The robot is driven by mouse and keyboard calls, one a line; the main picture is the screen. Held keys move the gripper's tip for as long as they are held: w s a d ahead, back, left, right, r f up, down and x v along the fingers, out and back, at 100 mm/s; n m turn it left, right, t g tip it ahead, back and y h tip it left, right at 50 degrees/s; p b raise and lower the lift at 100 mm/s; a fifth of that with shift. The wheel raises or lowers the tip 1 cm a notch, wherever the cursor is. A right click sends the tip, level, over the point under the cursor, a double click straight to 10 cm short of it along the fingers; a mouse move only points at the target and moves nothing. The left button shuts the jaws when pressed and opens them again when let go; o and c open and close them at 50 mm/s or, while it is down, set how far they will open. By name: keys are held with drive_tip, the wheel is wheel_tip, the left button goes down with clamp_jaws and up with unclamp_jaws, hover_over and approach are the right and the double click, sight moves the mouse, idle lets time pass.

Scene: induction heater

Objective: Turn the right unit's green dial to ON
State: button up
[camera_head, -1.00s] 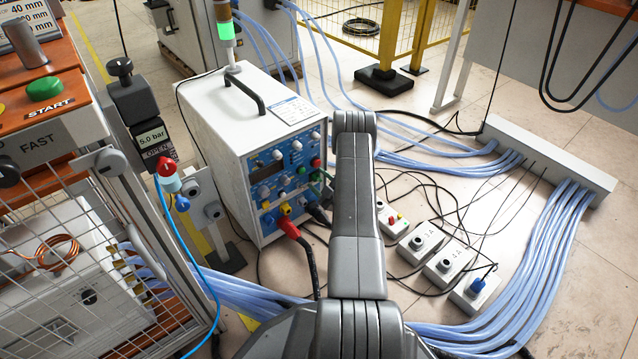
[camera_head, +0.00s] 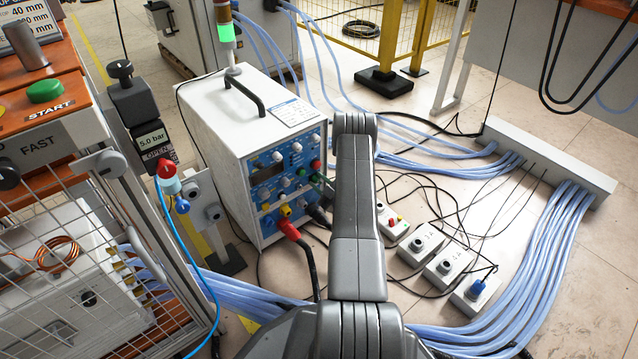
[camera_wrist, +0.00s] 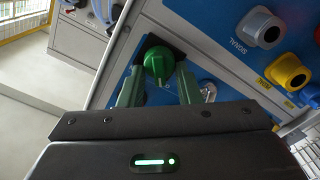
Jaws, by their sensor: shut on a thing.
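The green dial (camera_wrist: 158,62) is on the blue front panel (camera_wrist: 215,50) of the unit. In the wrist view my gripper (camera_wrist: 160,78) has its two green fingers on either side of the dial, shut on it. The dial's raised grip points down the picture, toward my gripper. I cannot read its ON mark. In the head view the white unit (camera_head: 225,125) with the blue panel stands in the middle. My arm hides most of my gripper and part of the panel there.
In the wrist view, a grey SIGNAL connector (camera_wrist: 262,28) and a yellow connector (camera_wrist: 288,72) stick out beside the dial. In the head view, a red plug (camera_head: 289,230) with a black cable hangs low on the panel. Small grey boxes (camera_head: 422,243) and cables lie on the floor at right.

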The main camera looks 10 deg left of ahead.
drive_tip(key=m, duration=0.4)
drive_tip(key=shift+w+d+r+m, duration=0.1)
drive_tip(key=shift+m, duration=0.2)
drive_tip(key=m, duration=0.3)
drive_tip(key=shift+w+d+m, duration=0.1)
drive_tip(key=shift+w+m, duration=0.05)
drive_tip(key=shift+m, duration=0.15)
drive_tip(key=m, duration=0.4)
drive_tip(key=shift+w+d, duration=0.1)
drive_tip(key=shift+d, duration=0.05)
drive_tip(key=shift+w+f+m, duration=0.1)
drive_tip(key=shift+f+m, duration=0.1)
drive_tip(key=shift+m, duration=1.9)
drive_tip(key=o, duration=1)
drive_tip(key=shift+d, duration=0.1)
drive_tip(key=shift+c, duration=0.2)
drive_tip(key=p+v, duration=0.4)
drive_tip(key=v, duration=0.9)
drive_tip(key=shift+s+d, duration=0.25)
